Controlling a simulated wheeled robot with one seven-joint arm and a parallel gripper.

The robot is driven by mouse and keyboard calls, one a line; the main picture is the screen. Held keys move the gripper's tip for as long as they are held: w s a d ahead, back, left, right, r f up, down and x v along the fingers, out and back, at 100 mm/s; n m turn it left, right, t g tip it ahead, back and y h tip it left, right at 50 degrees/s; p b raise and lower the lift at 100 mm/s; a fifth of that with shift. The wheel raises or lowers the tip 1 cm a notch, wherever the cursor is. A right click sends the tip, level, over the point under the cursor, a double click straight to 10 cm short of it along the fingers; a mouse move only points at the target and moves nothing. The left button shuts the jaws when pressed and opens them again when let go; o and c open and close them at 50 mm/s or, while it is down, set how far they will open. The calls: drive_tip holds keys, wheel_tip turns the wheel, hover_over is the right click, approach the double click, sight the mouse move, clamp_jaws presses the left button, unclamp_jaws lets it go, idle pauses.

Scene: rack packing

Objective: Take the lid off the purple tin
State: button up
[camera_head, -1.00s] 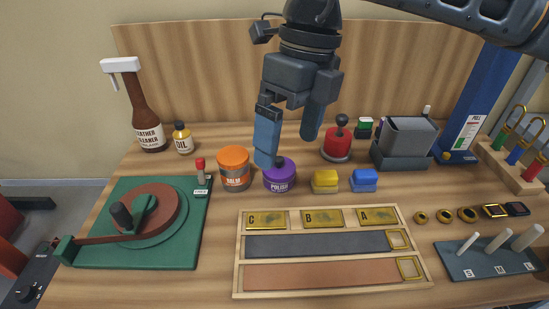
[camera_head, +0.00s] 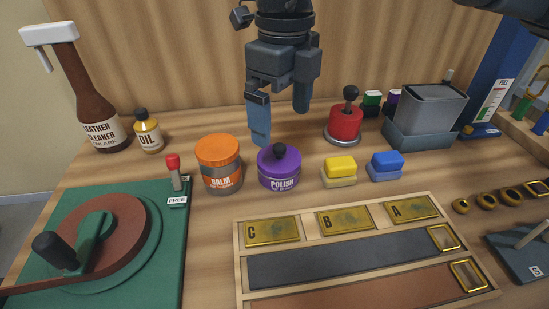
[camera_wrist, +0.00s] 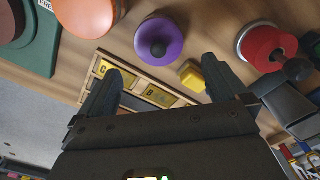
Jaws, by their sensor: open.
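The purple tin (camera_head: 280,179) is labelled POLISH and stands upright on the table. Its purple lid (camera_head: 288,159) with a dark round knob (camera_head: 279,151) is on it. My gripper (camera_head: 281,128) is open and empty, behind and above the tin in the head view, apart from it. In the wrist view the lid (camera_wrist: 170,45) and its knob (camera_wrist: 158,49) show beyond my open fingers (camera_wrist: 160,82), roughly between them.
An orange balm tin (camera_head: 219,165) stands close on the left. Yellow (camera_head: 340,166) and blue (camera_head: 386,162) blocks lie on the right. A wooden tray (camera_head: 240,285) with brass plates lies in front.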

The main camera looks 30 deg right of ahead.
sight(279, 146)
wheel_tip(279, 146, down, 7)
drive_tip(key=shift+w+a+f+p, duration=0.15)
drive_tip(key=shift+p, duration=0.4)
drive_tip(key=shift+c, duration=0.2)
drive_tip(key=c, duration=0.9)
drive_tip(key=shift+o, duration=0.2)
